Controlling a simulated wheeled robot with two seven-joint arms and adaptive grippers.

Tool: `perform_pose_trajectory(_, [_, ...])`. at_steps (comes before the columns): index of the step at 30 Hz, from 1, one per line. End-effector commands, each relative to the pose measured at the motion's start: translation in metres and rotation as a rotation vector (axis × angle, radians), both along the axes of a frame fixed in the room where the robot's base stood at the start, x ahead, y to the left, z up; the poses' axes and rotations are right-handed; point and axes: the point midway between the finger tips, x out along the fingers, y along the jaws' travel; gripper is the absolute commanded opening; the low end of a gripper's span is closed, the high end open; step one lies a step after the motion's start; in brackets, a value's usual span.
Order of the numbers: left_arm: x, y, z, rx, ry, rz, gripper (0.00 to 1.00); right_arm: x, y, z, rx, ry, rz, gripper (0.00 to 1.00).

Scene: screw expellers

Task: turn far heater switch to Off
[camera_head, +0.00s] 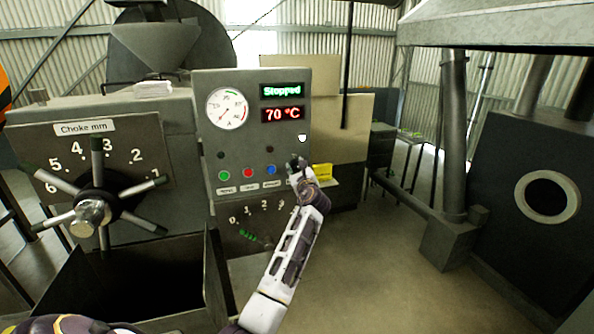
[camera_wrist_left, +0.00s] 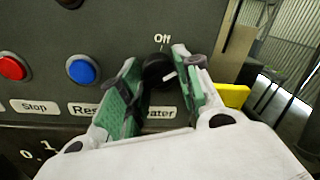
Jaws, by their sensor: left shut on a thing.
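The heater switch (camera_wrist_left: 158,70) is a round black knob with a short white mark, on the grey control panel (camera_head: 208,150). The word Off is printed above it in the left wrist view, and the mark points to the right, not straight up at Off. A label below is partly hidden by my gripper and ends in "ater". My left gripper (camera_wrist_left: 160,78) is shut on the knob, with its green pads on either side. In the head view my left gripper (camera_head: 297,163) covers the switch at the panel's lower right. My right gripper is not in view.
Left of the knob are a blue button (camera_wrist_left: 83,69) and a red button (camera_wrist_left: 12,68). A gauge (camera_head: 227,108) and displays reading Stopped and 70 °C (camera_head: 283,114) sit above. A yellow piece (camera_head: 321,171) is right beside my gripper. A choke wheel (camera_head: 92,215) stands left; open floor lies right.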

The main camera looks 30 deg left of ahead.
Motion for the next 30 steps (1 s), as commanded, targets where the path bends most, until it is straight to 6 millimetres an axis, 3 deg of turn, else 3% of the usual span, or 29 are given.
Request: perform_pose_trajectory(30, [0.001, 0.0, -0.007, -0.474, -0.552, 0.001, 0.1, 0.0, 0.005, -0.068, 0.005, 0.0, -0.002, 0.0])
